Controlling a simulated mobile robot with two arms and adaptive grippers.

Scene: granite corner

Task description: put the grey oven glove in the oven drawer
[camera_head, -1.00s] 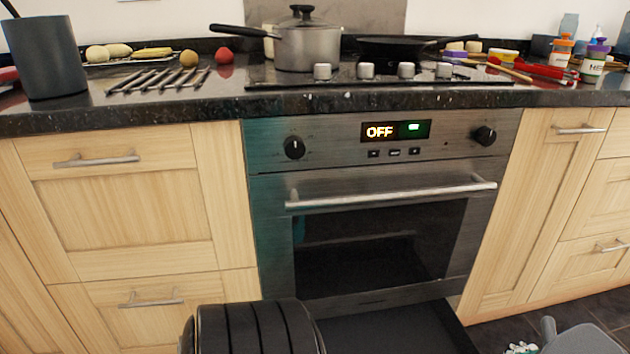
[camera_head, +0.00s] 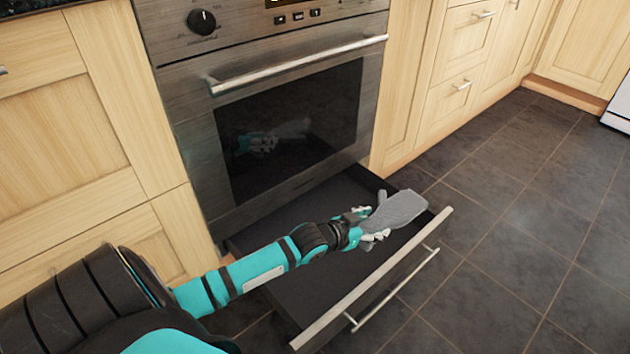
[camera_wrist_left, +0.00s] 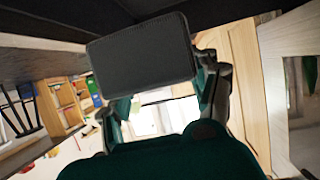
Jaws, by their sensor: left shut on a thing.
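The grey oven glove (camera_head: 397,209) is held by my left gripper (camera_head: 373,224) in the head view. The gripper is shut on one end of it, and the glove points right, over the front right part of the oven drawer. The oven drawer (camera_head: 318,278) is pulled open below the oven, with a dark inside that looks empty where visible. My left forearm crosses above it and hides part of it. I cannot tell how high the glove is above the drawer floor. In the left wrist view a dark grey flat piece, apparently the glove (camera_wrist_left: 142,53), sits between the fingers. My right gripper is not in view.
The oven (camera_head: 285,130) has its door shut and a bar handle (camera_head: 298,65) across the top. The drawer's front panel has its own handle (camera_head: 395,290). Wooden cabinets (camera_head: 90,140) stand on both sides. The tiled floor (camera_head: 530,240) at the right is clear.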

